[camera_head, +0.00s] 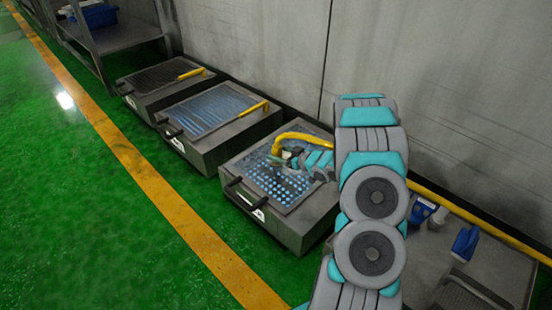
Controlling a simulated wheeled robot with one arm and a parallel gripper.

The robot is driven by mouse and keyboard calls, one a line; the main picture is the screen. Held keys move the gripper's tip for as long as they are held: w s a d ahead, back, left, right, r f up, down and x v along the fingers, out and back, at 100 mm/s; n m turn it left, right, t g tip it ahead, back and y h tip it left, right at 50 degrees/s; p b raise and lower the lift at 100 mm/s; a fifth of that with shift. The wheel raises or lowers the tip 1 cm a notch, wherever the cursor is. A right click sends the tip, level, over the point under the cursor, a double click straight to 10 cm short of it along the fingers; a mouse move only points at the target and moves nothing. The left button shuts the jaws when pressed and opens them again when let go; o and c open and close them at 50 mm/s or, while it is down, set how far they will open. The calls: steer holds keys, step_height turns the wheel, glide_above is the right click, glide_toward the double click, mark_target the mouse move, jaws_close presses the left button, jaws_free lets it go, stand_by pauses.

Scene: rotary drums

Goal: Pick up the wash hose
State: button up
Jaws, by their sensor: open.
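The wash hose appears to be the yellow hose (300,137), which arcs over the nearest metal box and bends down at its left end. It passes behind my arm, and a yellow length shows again on the right along the wall. My gripper (284,158) is small in the picture, just under the hose's bent left end and above the blue perforated top of the box. It is open. I cannot tell whether the hose end lies between its fingers or touches them. My arm hides the middle of the hose.
The nearest box (318,212) has a dark front handle. Two more boxes (212,150) (150,98), each with a yellow bar on top, stand in line along the grey wall. A metal table with blue items (465,243) is at right. Green floor at left is clear.

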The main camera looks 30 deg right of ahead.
steer(key=x, duration=0.4)
steer(key=shift+w+a+f, duration=0.1)
steer(key=shift+w, duration=0.25)
steer(key=shift+c, duration=0.2)
jaws_close()
